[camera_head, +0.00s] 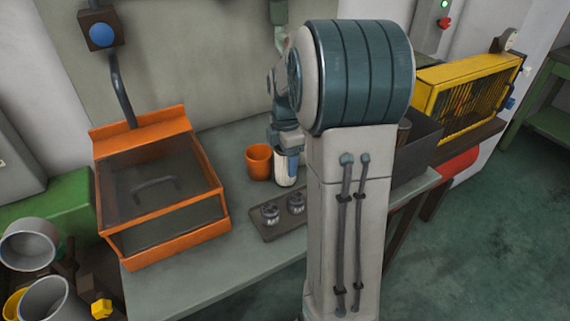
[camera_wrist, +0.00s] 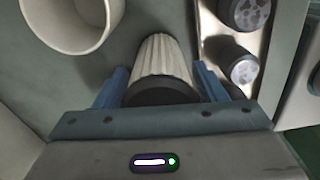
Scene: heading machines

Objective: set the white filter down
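The white filter (camera_head: 284,173) is a pale ribbed cylinder standing upright at my gripper, over the grey-green bench. In the wrist view the white filter (camera_wrist: 160,58) shows its fluted side and a dark end cap nearest the palm. My gripper (camera_wrist: 163,84) has its two blue fingers on either side of the filter, close against it, and looks shut on it. In the head view my gripper (camera_head: 290,160) is partly hidden by my arm. I cannot tell whether the filter's lower end touches the bench.
An orange cup (camera_head: 259,161) stands just left of the filter. A dark tray (camera_head: 272,234) with metal parts (camera_head: 270,212) lies in front. An orange machine with a clear cover (camera_head: 160,185) stands left. A yellow cage (camera_head: 465,95) is at right. The bench front is bare.

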